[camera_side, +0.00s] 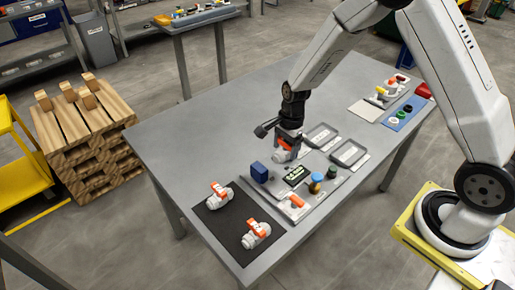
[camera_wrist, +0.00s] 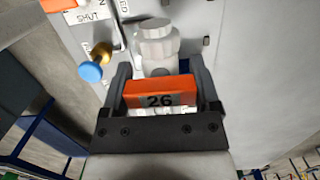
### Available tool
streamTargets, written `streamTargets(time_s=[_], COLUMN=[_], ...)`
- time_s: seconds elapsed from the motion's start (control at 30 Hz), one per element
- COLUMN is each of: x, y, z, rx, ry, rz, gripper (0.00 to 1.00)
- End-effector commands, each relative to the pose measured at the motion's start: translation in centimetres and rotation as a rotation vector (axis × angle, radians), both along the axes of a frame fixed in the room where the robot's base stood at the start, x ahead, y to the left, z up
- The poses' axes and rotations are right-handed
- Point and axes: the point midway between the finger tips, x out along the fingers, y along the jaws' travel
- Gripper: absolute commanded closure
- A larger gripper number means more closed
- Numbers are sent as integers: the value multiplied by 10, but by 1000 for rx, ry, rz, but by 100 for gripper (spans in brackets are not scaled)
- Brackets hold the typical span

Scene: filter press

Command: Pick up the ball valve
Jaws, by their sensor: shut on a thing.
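My gripper (camera_side: 288,141) is shut on a ball valve (camera_side: 283,155) with a pale body and an orange handle. It holds the valve above the table, near the back of the grey panel. In the wrist view the two fingers (camera_wrist: 162,88) sit either side of the orange handle marked 26, and the pale valve body (camera_wrist: 156,48) extends beyond it. Part of the valve is hidden by the gripper. Two similar valves, a rear one (camera_side: 219,195) and a front one (camera_side: 256,236), lie on a black mat (camera_side: 222,222). Another orange-handled valve (camera_side: 294,203) is on the panel.
The grey panel (camera_side: 318,203) carries a blue block (camera_side: 259,172), a blue-topped knob (camera_side: 315,184) and a small display (camera_side: 296,175). Two grey trays (camera_side: 349,153) lie behind it. A blue mat with rings (camera_side: 401,117) is farther right. The table's left part (camera_side: 195,145) is clear.

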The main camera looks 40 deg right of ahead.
Motion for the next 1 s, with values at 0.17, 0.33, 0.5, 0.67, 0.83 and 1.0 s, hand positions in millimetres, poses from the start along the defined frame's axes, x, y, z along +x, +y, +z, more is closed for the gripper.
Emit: streamTargets(time_s=[0.17,0.33,0.5,0.67,0.83,1.0], x=[-23,-50,-73,-88,-97,-100], y=[0,0,1,1,1,1], z=[19,31,41,47,51,52], rx=[0,0,0,0,0,0], ry=[-1,-1,-1,-2,-1,-1], rz=[-1,0,-1,0,0,0], gripper=[89,89,89,89,89,89])
